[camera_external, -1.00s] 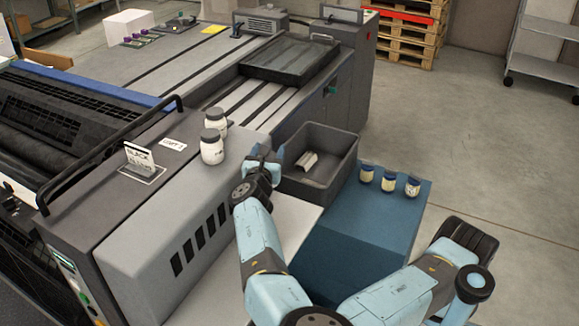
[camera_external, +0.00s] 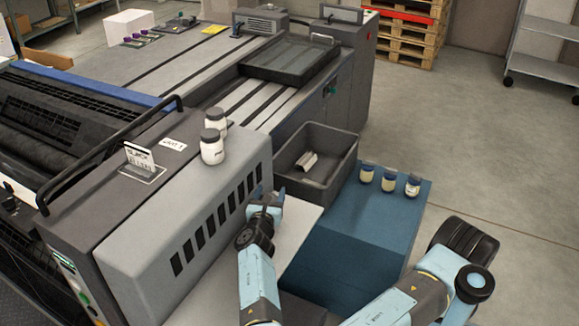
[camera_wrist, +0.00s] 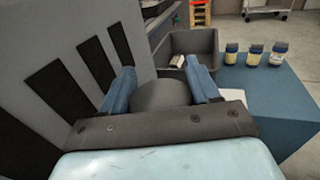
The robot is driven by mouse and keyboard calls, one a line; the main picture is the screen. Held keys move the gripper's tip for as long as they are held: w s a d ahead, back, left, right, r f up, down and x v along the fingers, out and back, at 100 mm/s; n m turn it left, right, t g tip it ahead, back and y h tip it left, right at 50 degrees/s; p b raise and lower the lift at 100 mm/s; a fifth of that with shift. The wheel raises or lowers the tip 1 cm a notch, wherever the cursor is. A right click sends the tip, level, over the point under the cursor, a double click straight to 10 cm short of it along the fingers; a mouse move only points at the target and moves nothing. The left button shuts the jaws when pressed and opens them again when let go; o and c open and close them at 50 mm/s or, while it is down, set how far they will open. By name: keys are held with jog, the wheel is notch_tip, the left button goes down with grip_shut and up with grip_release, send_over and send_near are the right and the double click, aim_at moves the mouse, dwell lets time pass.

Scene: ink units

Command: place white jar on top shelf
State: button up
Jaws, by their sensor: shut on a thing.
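My gripper (camera_external: 266,203) is low beside the slatted side of the grey press, over the white surface. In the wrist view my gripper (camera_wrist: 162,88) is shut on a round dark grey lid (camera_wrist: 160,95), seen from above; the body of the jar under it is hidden. In the external view my gripper hides what it holds. Two white jars with grey lids, a front one (camera_external: 212,153) and a back one (camera_external: 216,118), stand upright on the press top (camera_external: 190,180). A grey rack with shelves (camera_external: 545,65) stands at the far right.
A grey bin (camera_external: 345,165) with a pale object inside stands beyond my gripper. A card sign (camera_external: 140,158) stands on the press. Open floor lies to the right.

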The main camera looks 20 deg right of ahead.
jog(key=shift+f, duration=1.65)
jog(key=shift+f, duration=0.1)
jog(key=o, duration=1.1)
jog(key=shift+o, duration=0.2)
jog(key=shift+v, duration=3.75)
